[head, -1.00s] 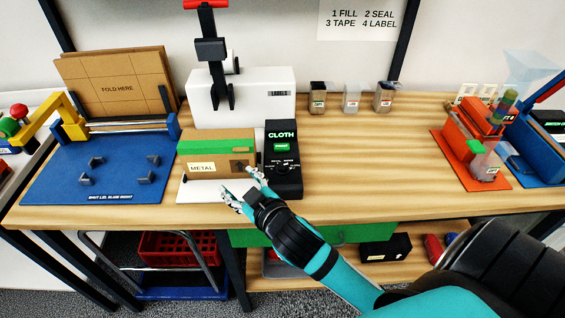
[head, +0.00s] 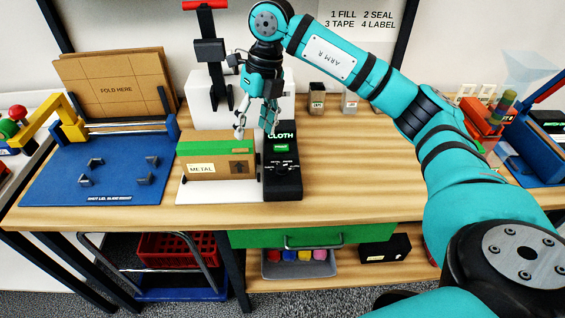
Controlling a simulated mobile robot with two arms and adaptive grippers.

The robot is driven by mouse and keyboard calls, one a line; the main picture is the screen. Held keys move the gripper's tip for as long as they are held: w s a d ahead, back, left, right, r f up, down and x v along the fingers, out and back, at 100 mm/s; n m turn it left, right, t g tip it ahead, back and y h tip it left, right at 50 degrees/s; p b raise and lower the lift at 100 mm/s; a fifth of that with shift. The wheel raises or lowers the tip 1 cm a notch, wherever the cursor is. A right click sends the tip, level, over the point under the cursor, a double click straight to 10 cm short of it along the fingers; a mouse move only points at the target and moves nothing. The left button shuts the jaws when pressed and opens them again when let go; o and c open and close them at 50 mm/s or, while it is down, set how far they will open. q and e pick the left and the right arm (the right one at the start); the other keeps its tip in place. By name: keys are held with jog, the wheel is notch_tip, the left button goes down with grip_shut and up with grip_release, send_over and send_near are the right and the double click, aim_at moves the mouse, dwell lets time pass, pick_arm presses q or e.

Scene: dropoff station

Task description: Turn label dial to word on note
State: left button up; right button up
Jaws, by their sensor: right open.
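The label machine (head: 198,106) is white with a red-topped lever, at the back of the bench. Its black dial unit (head: 283,180) stands in front, with a screen reading CLOTH and a small green button below. The dial (head: 282,168) is small on the lower face; its pointer is too small to read. A cardboard box (head: 232,172) with a green top band sits left of the unit, and its note (head: 201,169) reads METAL. My right gripper (head: 255,132) is open and empty, pointing down above the box and just behind the unit's top. My left gripper is not in view.
A blue folding station (head: 100,185) with a yellow arm is at the left. Several small bins (head: 317,98) stand at the back. Orange and blue machines (head: 490,118) are at the right, partly behind my right arm. The bench middle is clear.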

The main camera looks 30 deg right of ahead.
aim_at(282, 166)
jog(key=s+d+r+m+h, duration=0.1)
jog(key=d+r+m+h, duration=0.15)
jog(key=d, duration=0.45)
jog(key=shift+n, duration=0.55)
jog(key=f+p, duration=0.1)
jog(key=f, duration=1)
jog(key=f+p, duration=0.1)
jog(key=f, duration=0.5)
jog(key=shift+a+f+p, duration=0.1)
jog(key=shift+a+p, duration=0.15)
jog(key=shift+p, duration=0.05)
jog(key=shift+c, duration=0.3)
grip_shut()
